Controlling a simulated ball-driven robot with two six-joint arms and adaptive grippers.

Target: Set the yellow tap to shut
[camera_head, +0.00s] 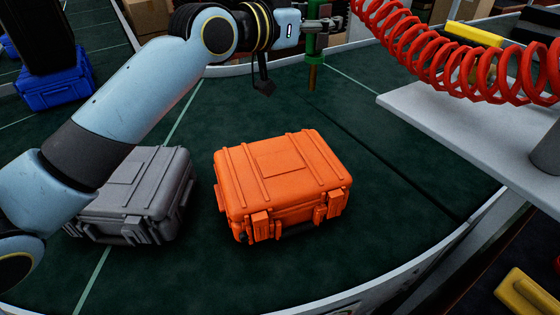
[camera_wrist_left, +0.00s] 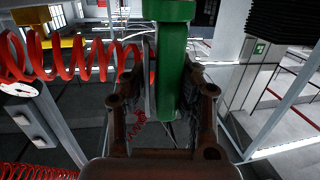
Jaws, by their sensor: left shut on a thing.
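My left gripper (camera_head: 322,25) is at the top of the head view, at the end of my left arm. It is shut on an upright green bar (camera_head: 315,45). In the left wrist view the green bar (camera_wrist_left: 172,75) stands between the two dark fingers (camera_wrist_left: 160,115). A yellow bar-shaped piece (camera_head: 473,35) lies at the upper right, beyond the red coiled hose. A yellow piece also shows at the left of the wrist view (camera_wrist_left: 62,55). I cannot tell whether either is the yellow tap, or how the tap is set. My right gripper is not in view.
An orange case (camera_head: 283,180) and a grey case (camera_head: 140,195) sit on the dark green curved conveyor (camera_head: 370,235). The red coiled hose (camera_head: 440,65) hangs above a pale shelf (camera_head: 440,120). A yellow object (camera_head: 527,292) is at bottom right.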

